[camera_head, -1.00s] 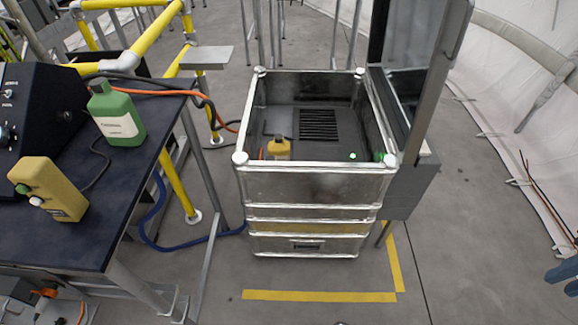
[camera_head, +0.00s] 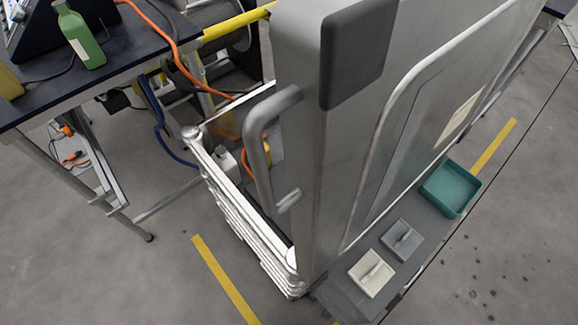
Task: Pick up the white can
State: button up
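I cannot make out a white can for sure in the head view. A small pale shape (camera_head: 228,163) shows behind the rim of the metal crate (camera_head: 232,195), too small and partly hidden to identify. A bit of yellow (camera_head: 266,152) shows near it behind the handle of a large grey panel (camera_head: 345,150). The panel hides most of the crate's inside. My gripper is not in view.
A dark table (camera_head: 130,52) at upper left holds a green bottle (camera_head: 80,35) and part of a yellow container (camera_head: 9,84). A grey ledge beside the panel carries a teal tray (camera_head: 450,188), a grey plate (camera_head: 401,240) and a white plate (camera_head: 371,273). Floor at lower left is clear.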

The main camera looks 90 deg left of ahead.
aim_at(223, 158)
jog(key=i, duration=1.2)
jog(key=u, duration=4.4)
